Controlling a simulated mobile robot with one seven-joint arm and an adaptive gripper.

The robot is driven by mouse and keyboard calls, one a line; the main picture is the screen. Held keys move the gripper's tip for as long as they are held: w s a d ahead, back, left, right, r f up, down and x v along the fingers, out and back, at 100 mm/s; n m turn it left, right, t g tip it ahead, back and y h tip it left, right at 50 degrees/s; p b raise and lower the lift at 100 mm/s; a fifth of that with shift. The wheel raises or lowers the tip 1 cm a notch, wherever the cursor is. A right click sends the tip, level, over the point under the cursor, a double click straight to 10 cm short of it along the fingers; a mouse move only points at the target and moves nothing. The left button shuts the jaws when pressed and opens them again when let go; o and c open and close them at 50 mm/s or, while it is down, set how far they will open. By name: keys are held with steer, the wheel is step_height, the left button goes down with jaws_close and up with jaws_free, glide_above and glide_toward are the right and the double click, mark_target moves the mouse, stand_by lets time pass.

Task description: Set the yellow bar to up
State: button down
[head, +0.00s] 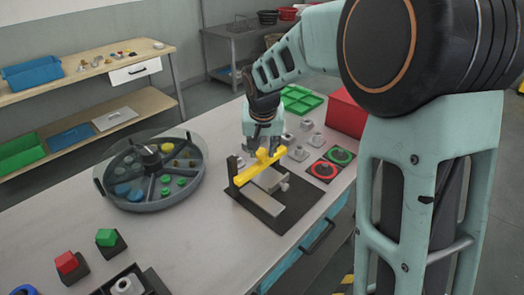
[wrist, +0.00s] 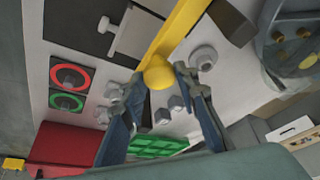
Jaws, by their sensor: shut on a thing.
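The yellow bar (head: 256,167) lies low and slanted over a dark base plate (head: 283,213) with a grey block on it. A short yellow stub stands up near the middle of the bar in the head view. In the wrist view the bar (wrist: 180,27) runs up from a round yellow end between the fingers. My gripper (head: 264,146) comes down from above at the far side of the bar. In the wrist view my gripper (wrist: 163,80) has its fingertips on either side of the bar's round end, shut on it.
A round sectioned tray (head: 152,205) with coloured pieces stands left of the base plate. Red and green ring pads (head: 323,171), grey fittings, a green tray (head: 300,99) and a red box (head: 345,112) are close by. Red and green blocks (head: 67,262) stand front left.

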mark_target(262, 153)
step_height(262, 153, up, 5)
steer(key=shift+f+p, duration=0.15)
steer(key=shift+p, duration=0.5)
steer(key=shift+w, duration=0.15)
steer(key=c, duration=1.5)
jaws_free()
steer(key=shift+f, duration=0.1)
steer(key=v, duration=1.2)
steer(key=shift+s, duration=0.2)
